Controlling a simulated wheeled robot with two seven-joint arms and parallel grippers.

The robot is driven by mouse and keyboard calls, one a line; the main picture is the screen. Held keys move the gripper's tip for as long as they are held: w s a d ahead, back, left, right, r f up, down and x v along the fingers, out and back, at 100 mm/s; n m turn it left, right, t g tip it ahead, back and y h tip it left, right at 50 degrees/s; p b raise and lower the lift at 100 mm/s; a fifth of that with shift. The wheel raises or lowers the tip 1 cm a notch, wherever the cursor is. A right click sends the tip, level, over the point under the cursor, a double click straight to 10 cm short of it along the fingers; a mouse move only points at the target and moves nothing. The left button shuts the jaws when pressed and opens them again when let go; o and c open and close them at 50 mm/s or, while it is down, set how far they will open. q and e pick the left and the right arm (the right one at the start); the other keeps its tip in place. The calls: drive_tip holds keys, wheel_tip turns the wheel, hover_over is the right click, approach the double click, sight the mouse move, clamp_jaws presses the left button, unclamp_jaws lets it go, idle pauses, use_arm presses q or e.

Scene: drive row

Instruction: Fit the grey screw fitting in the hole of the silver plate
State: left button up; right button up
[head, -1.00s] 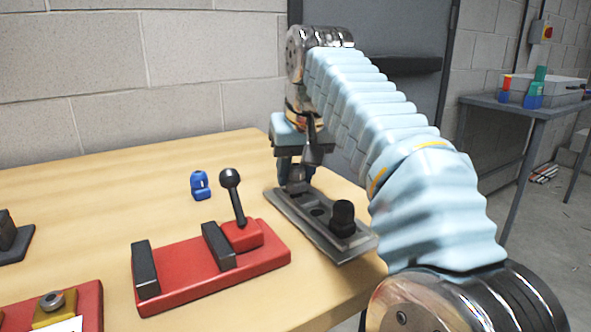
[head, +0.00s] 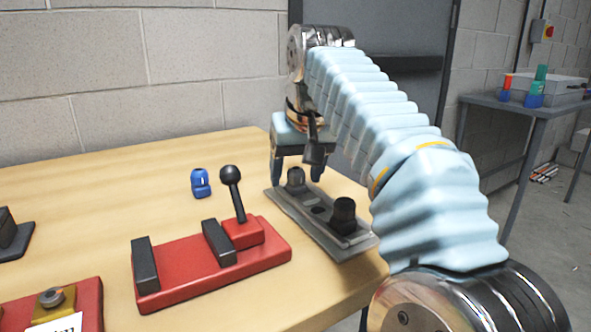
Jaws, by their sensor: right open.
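The silver plate (head: 318,210) lies on the right part of the wooden table, running from far left to near right. The grey screw fitting (head: 296,178) stands upright at the plate's far end, where it appears to sit in a hole. How deep it sits I cannot tell. A dark knobbed fitting (head: 344,214) stands at the near end, and an empty hole (head: 319,210) shows between them. My right gripper (head: 297,182) is open, its fingers apart on either side of the grey fitting, not visibly touching it. My left gripper is out of view.
A red base with black blocks and a ball-topped lever (head: 232,190) stands left of the plate. A small blue part (head: 201,184) lies behind it. Another red base (head: 88,300) is at the near left. A wall (head: 130,60) is behind the table.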

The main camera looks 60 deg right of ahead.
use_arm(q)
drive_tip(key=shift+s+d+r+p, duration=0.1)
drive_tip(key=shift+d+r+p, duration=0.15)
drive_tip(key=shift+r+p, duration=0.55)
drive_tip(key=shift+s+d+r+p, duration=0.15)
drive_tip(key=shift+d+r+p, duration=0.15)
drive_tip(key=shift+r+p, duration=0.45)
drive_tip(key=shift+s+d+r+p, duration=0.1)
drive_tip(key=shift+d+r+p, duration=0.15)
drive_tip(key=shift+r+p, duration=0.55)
use_arm(e)
drive_tip(key=v, duration=1.3)
drive_tip(key=shift+r, duration=0.3)
drive_tip(key=shift+a, duration=0.15)
